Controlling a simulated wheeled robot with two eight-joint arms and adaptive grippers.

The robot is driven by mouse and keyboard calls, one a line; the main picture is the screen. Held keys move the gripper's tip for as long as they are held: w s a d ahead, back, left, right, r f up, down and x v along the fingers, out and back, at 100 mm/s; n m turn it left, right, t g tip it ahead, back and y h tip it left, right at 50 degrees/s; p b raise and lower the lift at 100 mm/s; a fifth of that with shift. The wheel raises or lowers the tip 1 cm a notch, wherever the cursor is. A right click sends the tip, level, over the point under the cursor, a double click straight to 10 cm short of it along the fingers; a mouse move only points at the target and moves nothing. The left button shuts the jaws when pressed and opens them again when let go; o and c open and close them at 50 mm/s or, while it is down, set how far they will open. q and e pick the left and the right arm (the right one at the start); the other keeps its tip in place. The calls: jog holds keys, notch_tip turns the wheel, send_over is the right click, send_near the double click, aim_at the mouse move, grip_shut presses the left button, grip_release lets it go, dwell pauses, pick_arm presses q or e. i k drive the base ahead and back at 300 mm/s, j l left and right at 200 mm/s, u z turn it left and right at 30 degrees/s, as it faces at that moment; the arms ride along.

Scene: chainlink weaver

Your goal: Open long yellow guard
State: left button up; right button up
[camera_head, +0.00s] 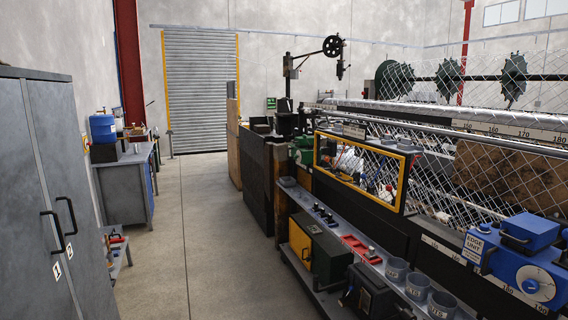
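A long yellow-framed guard (403,185) stands upright on the front side of the chainlink machine, right of the picture's middle. Its yellow frame surrounds a see-through panel, and machine parts and some coloured items show behind it. It looks shut against the machine front, though its hinge side and any handle are too small to tell. Neither of my grippers is in view, so the guard stands apart from anything of mine that shows.
A concrete aisle (190,225) runs clear to a roller shutter (201,90). Grey lockers (45,200) stand left, with a workbench (122,190) beyond. A low shelf (350,236) with tools and grey cups juts out below the guard. A blue edge unit (515,260) sits at right.

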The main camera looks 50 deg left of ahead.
aim_at(344, 163)
jog(key=u, duration=1.25)
jog(key=z, duration=0.3)
jog(key=i+j+z, duration=0.7)
jog(key=i+j, duration=0.1)
jog(key=j, duration=0.05)
